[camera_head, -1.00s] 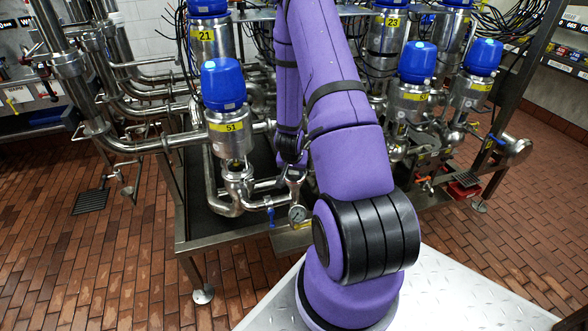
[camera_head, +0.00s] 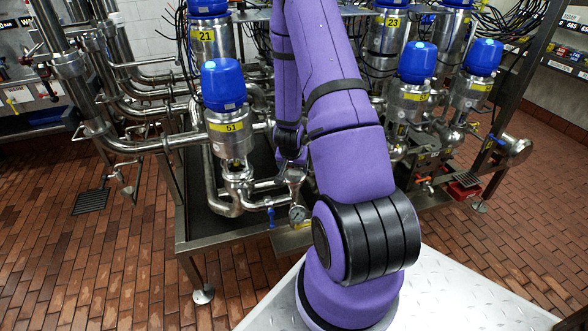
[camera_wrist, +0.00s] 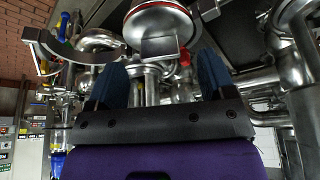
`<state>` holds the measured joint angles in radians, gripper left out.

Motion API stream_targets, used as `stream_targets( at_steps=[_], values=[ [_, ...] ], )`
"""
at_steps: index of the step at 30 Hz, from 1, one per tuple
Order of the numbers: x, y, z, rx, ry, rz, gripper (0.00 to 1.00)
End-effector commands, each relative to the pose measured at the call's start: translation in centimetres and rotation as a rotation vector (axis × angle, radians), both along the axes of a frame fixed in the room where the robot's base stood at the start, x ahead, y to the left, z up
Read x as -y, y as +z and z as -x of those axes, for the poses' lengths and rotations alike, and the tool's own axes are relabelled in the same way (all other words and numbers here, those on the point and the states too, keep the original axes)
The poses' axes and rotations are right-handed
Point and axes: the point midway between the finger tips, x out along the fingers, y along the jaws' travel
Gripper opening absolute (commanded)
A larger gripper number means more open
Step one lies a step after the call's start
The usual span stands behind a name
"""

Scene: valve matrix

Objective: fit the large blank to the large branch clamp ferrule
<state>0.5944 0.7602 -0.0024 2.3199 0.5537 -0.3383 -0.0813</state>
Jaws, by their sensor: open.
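My gripper (camera_wrist: 160,66) is open in the wrist view, with its two dark blue fingers apart. Just beyond the fingertips is a round steel piece with a red rim (camera_wrist: 163,17). A flat steel block (camera_wrist: 160,47) shows in front of its lower edge. I cannot tell whether the round piece is the large blank or the branch ferrule. A curved steel band like an open clamp (camera_wrist: 68,46) lies left of the fingers.
Blue-topped valve 51 (camera_head: 225,105) stands close left of my arm. More blue-topped valves (camera_head: 417,85) stand to the right. A steel pipe (camera_wrist: 298,118) runs close on the right in the wrist view. A steel frame edge (camera_head: 230,240) borders the pipework. Brick floor in front is clear.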

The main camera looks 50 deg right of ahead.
Motion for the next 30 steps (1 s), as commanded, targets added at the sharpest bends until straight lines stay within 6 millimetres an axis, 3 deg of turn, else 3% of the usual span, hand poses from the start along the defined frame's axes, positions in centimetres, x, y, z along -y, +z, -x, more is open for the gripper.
stream_targets(
  at_steps=[6, 15, 30],
  values=[
    [-1.2, 3.5, 0.5, 0.003, 0.003, 0.003, 0.76],
    [-2.5, 6.8, 1.3, 0.001, 0.002, 0.002, 0.76],
    [-3.0, 8.0, 1.3, 0.006, 0.007, -0.003, 0.76]
  ],
)
